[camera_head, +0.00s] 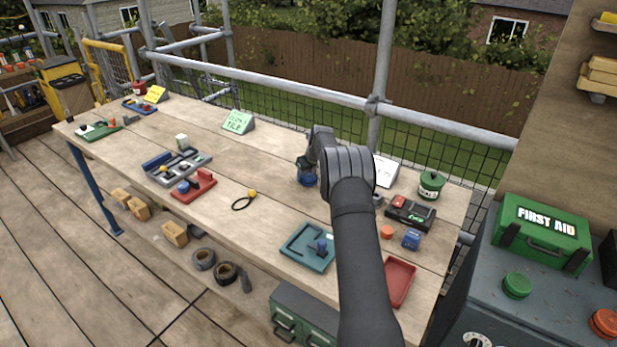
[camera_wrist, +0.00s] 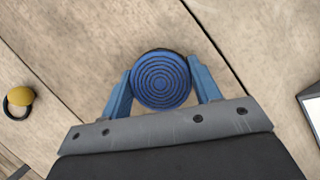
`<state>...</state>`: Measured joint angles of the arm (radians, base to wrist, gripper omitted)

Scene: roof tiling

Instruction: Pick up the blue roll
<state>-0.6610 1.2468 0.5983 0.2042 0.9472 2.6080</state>
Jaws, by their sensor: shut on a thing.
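The blue roll (camera_wrist: 161,80) shows end-on in the wrist view, a round blue coil with dark rings. My gripper (camera_wrist: 160,88) has its two blue fingers on either side of the roll and is shut on it. In the head view my gripper (camera_head: 307,172) is over the right half of the workbench (camera_head: 240,165), with dark blue at its tip. The arm covers part of the bench there. I cannot tell whether the roll touches the bench top.
A teal tray (camera_head: 300,258) and a red tray (camera_head: 399,283) lie near the front edge. A black ring with a yellow ball (camera_head: 252,193) lies left of the gripper. A green canister (camera_head: 431,185) and a white sign (camera_head: 386,172) stand to the right. The bench's middle is clear.

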